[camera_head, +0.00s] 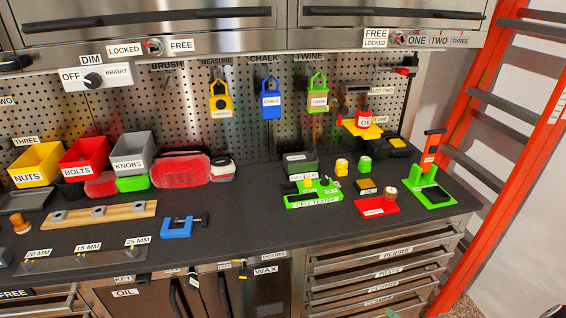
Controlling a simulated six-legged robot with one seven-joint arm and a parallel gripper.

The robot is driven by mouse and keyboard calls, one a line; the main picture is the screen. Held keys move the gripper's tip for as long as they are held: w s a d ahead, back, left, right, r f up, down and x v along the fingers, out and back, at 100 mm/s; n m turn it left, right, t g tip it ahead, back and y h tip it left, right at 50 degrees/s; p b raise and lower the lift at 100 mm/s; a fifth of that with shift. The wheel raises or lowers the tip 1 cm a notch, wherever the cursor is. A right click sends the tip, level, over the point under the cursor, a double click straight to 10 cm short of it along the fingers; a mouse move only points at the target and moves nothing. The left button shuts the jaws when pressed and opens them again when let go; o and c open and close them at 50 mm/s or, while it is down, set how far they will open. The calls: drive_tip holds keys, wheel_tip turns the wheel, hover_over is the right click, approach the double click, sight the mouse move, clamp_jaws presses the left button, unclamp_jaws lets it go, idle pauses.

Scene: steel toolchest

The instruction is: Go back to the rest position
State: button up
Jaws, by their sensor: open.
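My gripper and arm do not show in the head view, so I cannot see where the gripper is or whether it holds anything. The dark worktop (262,209) of the steel toolchest runs across the picture, with a perforated back panel (215,80) behind it.
Yellow, red and grey bins (133,146) stand at the left. A blue clamp (178,228) lies near the front edge. A green cell tester (315,200) and red stand (377,207) sit right of centre. Labelled drawers (378,272) are below; an orange ladder (500,165) stands right.

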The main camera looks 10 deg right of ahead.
drive_tip(key=w+a+r+n+g, duration=0.1)
drive_tip(key=a+r+n+g, duration=0.45)
drive_tip(key=r+n, duration=0.3)
drive_tip(key=w+a+r+n+g+y, duration=0.1)
drive_tip(key=a+r+n+g, duration=0.3)
drive_tip(key=a+r+n, duration=0.35)
drive_tip(key=w+a+r+n+g, duration=0.1)
drive_tip(key=a+r+n+g, duration=0.3)
drive_tip(key=r+n, duration=0.55)
drive_tip(key=s+a+r+n+t+h, duration=0.1)
drive_tip(key=s+a+r+n+h, duration=0.1)
drive_tip(key=s+a+r+n, duration=0.2)
drive_tip(key=s+a+r+n+t+h, duration=0.1)
drive_tip(key=s+a+r+n+h, duration=0.2)
drive_tip(key=r+n, duration=0.5)
drive_tip(key=s+a+r+n+t+h, duration=0.1)
drive_tip(key=s+a+r+n+h, duration=0.2)
drive_tip(key=s+a+r+n, duration=0.2)
drive_tip(key=shift+s+r+n+t, duration=0.35)
drive_tip(key=shift+r+n, duration=0.5)
drive_tip(key=shift+r, duration=0.75)
